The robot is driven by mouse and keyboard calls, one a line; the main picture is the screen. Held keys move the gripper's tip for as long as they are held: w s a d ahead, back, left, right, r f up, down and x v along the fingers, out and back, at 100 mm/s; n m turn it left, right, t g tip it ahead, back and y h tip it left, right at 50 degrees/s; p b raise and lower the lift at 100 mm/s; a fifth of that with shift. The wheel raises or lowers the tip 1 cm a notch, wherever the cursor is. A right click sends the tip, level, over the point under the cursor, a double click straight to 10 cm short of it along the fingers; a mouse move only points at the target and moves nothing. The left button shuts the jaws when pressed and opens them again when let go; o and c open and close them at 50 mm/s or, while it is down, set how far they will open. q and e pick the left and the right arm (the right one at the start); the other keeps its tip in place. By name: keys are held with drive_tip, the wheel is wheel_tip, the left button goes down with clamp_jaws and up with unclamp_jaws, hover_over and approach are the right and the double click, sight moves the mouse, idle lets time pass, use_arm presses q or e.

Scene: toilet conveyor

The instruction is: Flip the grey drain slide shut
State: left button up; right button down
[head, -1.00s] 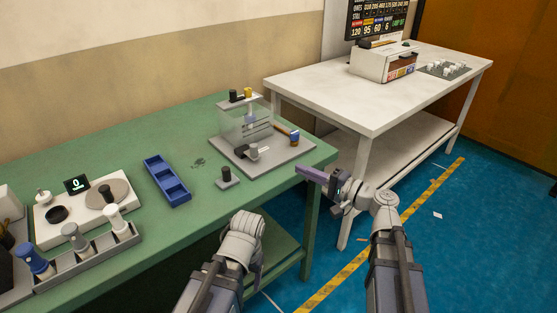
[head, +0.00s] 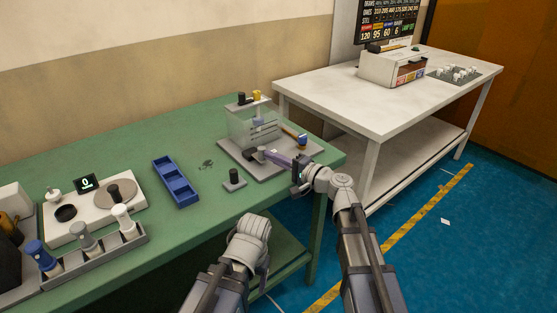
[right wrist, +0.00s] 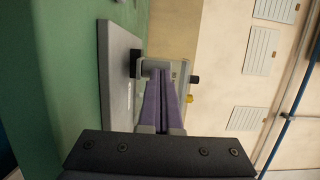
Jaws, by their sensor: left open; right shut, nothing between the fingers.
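The grey drain slide (head: 259,154) is a small grey piece at the front of a clear-walled tank unit (head: 254,128) on a grey base plate. My right gripper (head: 268,154) has purple fingers, shut and empty, with the tips right at the slide. In the right wrist view the shut fingertips (right wrist: 160,75) point at a grey bracket-like part (right wrist: 153,66) with a black piece beside it; I cannot tell whether they touch. My left gripper (head: 262,262) is low, in front of the green table; its fingers are mostly hidden behind its wrist.
The green table (head: 200,232) also holds a small grey block with a dark knob (head: 234,179), a blue tray (head: 176,182), a scale (head: 95,207) and a rack (head: 95,262). A wooden-handled tool (head: 293,135) lies by the tank. A white table (head: 345,110) stands at the right.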

sight(264, 150)
drive_tip(key=shift+w, duration=0.1)
drive_tip(key=w+a, duration=0.1)
drive_tip(key=w, duration=0.1)
drive_tip(key=w+a, duration=0.1)
drive_tip(key=shift+w+a, duration=0.3)
drive_tip(key=shift+w, duration=0.1)
drive_tip(key=shift+s+r, duration=0.1)
